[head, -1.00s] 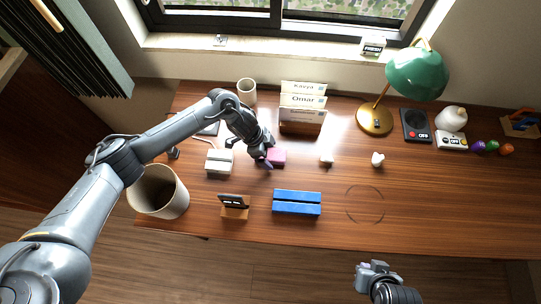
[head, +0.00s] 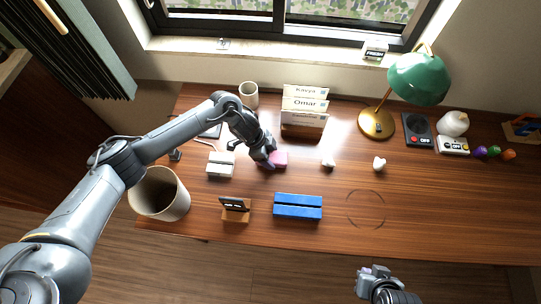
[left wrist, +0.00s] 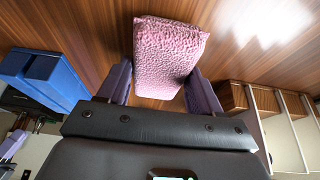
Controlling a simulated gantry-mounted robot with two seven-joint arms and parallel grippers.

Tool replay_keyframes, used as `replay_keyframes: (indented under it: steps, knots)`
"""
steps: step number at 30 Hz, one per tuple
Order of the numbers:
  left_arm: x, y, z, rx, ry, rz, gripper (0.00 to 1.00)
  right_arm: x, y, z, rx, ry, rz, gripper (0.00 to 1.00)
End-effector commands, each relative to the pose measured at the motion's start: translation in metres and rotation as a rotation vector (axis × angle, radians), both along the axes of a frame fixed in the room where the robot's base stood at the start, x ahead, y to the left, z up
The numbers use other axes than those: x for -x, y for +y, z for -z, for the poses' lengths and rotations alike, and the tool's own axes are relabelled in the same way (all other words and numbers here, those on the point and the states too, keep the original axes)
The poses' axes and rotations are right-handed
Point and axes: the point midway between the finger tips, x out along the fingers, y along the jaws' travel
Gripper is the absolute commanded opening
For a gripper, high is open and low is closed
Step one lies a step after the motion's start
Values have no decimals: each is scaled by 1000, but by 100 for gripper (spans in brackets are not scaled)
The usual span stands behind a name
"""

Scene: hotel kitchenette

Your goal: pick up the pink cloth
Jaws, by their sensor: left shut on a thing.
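The pink cloth (head: 280,158) is a small folded block on the wooden desk, left of the middle. It shows large in the left wrist view (left wrist: 168,55), with a textured surface. My left gripper (head: 270,161) is at its left side in the head view. In the left wrist view the two fingers (left wrist: 158,90) stand on either side of the cloth, shut on it. I cannot tell whether the cloth touches the desk. My right gripper (head: 372,277) hangs in front of the desk's near edge, away from the cloth; its jaw state is unclear.
A card holder (head: 303,130) stands just behind the cloth. A blue block (head: 298,206), a small wooden stand (head: 235,209) and a white block (head: 220,164) are nearby. A bin (head: 160,194) stands at the left and a green lamp (head: 418,78) at the back right. The front right desk is clear.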

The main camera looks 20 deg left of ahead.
Motion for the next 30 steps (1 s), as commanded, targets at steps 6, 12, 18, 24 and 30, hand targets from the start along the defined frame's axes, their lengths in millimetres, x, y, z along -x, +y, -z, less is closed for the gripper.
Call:
replay_keyframes:
  steps: [6, 12, 18, 24, 30]
  knots:
    - [-1, 0, -36, 0, -4, 2, 35, 0, 1, -12, -4, 0, 3, 0]
    - [13, -37, -60, 3, -2, 6, 35, -1, 2, -21, -8, -2, 5, 0]
    - [26, -72, -82, 2, -3, 5, 35, -1, 2, -29, -6, -1, 4, 0]
    - [34, -97, -97, 1, -1, 3, 34, 0, 0, -34, -2, -2, 1, 0]
    - [39, -108, -104, 0, -1, 3, 34, 0, -1, -35, 5, -2, -4, 0]
